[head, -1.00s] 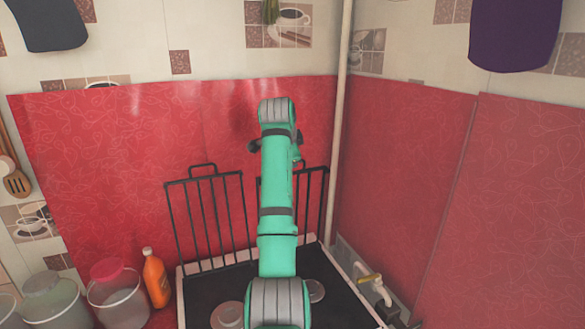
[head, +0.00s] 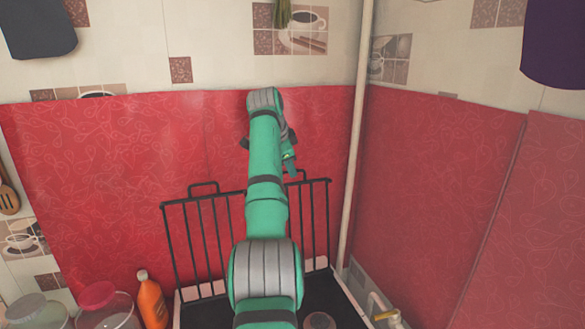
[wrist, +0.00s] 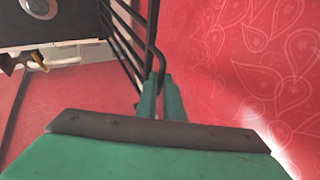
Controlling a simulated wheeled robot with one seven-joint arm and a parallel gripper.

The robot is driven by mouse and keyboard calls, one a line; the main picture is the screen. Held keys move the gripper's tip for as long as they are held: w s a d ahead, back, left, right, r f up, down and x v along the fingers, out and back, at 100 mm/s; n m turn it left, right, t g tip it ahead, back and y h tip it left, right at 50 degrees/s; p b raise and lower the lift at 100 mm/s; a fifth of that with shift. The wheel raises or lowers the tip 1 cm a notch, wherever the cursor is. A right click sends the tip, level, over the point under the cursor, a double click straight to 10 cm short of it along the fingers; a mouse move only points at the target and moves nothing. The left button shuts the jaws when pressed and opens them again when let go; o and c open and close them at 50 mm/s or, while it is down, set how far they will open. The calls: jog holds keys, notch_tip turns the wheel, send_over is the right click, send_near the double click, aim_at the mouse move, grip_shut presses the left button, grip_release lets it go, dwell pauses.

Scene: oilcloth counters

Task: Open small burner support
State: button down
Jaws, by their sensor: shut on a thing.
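The small burner support (head: 329,215) is a black wire rack that stands upright at the back right of the stove (head: 345,308), near the red wall. Part of it is hidden behind my arm. In the wrist view its black bars (wrist: 152,35) run down to my fingertips. My gripper (wrist: 161,88) is shut on the support's rod, near its upper edge. In the head view my gripper (head: 290,163) shows only partly beside my arm. A second black rack (head: 192,245) with a top handle stands upright on the left.
An orange bottle (head: 151,301) and a lidded bucket (head: 105,308) stand left of the stove. A pale pipe (head: 357,140) rises in the corner. A brass-coloured tap (head: 386,315) is at the lower right. The red wall (head: 110,180) is close behind the racks.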

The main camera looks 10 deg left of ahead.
jog(key=shift+w+d+r, duration=0.1)
jog(key=shift+w+r, duration=0.05)
jog(key=shift+r, duration=0.1)
jog(key=c, duration=2.2)
grip_release()
jog(key=shift+f, duration=0.15)
jog(key=v, duration=1.1)
jog(key=shift+w, duration=0.1)
